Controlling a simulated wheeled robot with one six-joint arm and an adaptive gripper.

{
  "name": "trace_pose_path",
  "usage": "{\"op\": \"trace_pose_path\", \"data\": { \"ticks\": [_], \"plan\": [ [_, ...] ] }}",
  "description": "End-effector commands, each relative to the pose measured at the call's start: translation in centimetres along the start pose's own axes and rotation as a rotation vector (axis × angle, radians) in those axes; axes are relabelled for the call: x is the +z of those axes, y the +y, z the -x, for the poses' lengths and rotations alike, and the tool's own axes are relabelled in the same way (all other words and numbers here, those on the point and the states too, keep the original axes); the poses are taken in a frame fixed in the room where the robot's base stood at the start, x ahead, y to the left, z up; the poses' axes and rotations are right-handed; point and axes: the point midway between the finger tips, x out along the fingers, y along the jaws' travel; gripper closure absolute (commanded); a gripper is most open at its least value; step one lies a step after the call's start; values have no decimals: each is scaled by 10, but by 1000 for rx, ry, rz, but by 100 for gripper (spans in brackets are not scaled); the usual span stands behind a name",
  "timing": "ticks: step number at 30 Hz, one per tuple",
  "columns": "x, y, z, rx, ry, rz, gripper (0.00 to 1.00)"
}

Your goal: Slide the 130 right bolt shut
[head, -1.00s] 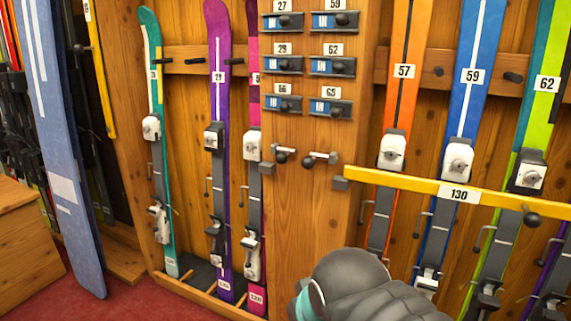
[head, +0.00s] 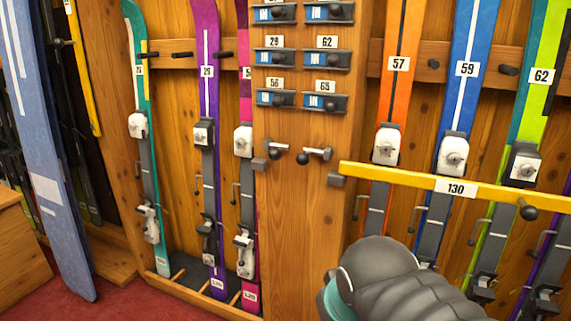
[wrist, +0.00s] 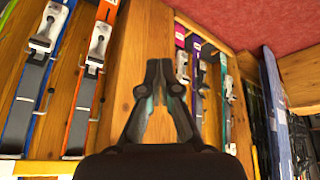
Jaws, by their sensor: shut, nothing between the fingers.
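The yellow bar labelled 130 (head: 456,188) lies across the right-hand ski bay, with a grey block (head: 337,178) at its left end by the wooden post. Two small metal bolts with dark knobs sit on the post: a left bolt (head: 277,150) and a right bolt (head: 316,153), which is nearer the bar. Whether the right bolt reaches into the bar's block cannot be told. My gripper (wrist: 163,68) is shut and empty in the wrist view, in front of bare wood. The bar (wrist: 40,168) shows at that view's lower left edge. The head view does not show my fingertips.
The post (head: 300,220) carries several numbered latches (head: 326,101) above the bolts. Orange (head: 402,60), blue and green skis stand behind the bar. More skis stand left of the post, and a large blue board (head: 50,150) leans further left. Red carpet covers the floor.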

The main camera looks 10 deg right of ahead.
Motion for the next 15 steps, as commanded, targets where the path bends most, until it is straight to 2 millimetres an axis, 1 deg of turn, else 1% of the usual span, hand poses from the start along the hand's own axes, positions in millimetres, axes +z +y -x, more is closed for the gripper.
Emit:
{"op": "trace_pose_path", "data": {
  "ticks": [5, 8, 11, 14, 15],
  "plan": [
    [-17, 16, -10, 131, -144, 149, 100],
    [-37, 30, -14, 256, -238, 257, 100],
    [-63, 41, -16, 398, -313, 358, 100],
    [-96, 47, -16, 553, -365, 450, 100],
    [-110, 47, -16, 618, -381, 484, 100]
  ]
}}
